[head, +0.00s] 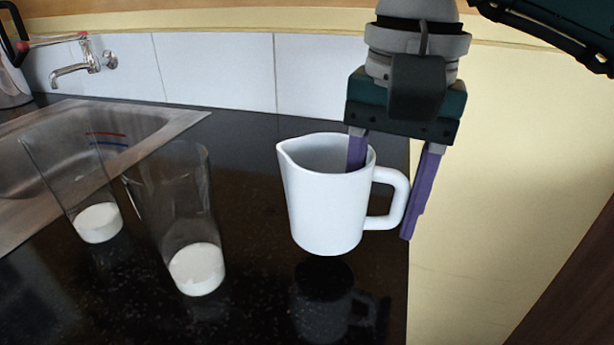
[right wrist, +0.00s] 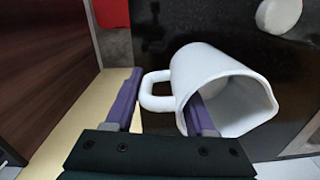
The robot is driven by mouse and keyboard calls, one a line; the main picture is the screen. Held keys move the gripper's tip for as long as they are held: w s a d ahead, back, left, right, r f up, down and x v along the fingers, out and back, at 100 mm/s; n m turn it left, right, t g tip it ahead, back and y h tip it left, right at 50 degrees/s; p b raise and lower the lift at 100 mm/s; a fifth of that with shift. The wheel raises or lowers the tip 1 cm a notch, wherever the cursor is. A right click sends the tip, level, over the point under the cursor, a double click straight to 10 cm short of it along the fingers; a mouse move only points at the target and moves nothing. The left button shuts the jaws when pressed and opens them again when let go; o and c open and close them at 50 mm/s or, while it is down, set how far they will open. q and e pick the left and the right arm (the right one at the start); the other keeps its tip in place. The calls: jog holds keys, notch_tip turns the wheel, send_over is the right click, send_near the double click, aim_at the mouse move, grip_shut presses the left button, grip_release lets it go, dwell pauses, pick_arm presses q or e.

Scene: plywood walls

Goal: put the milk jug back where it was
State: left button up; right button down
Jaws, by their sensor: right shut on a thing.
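The white milk jug (head: 325,210) is upright near the right edge of the dark counter, its spout to the left and handle to the right. A gap to its reflection shows it a little above the counter. My right gripper (head: 383,190) points down, with one purple finger inside the jug and the other outside the handle. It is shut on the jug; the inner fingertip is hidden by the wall. The right wrist view shows the jug (right wrist: 222,85) and the same grip (right wrist: 165,88). My left gripper is not in view.
Two clear glasses with milk in the bottom, a nearer one (head: 197,270) and a farther one (head: 98,223), stand left of the jug. Behind them are a steel sink (head: 170,117) and tap (head: 75,68). The counter ends just right of the jug.

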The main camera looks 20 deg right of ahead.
notch_tip(320, 180, down, 4)
jog(key=shift+r, duration=0.2)
jog(key=shift+f, duration=0.1)
jog(key=shift+f+b, duration=0.1)
jog(key=shift+b, duration=0.25)
jog(key=shift+c, duration=1.2)
grip_release()
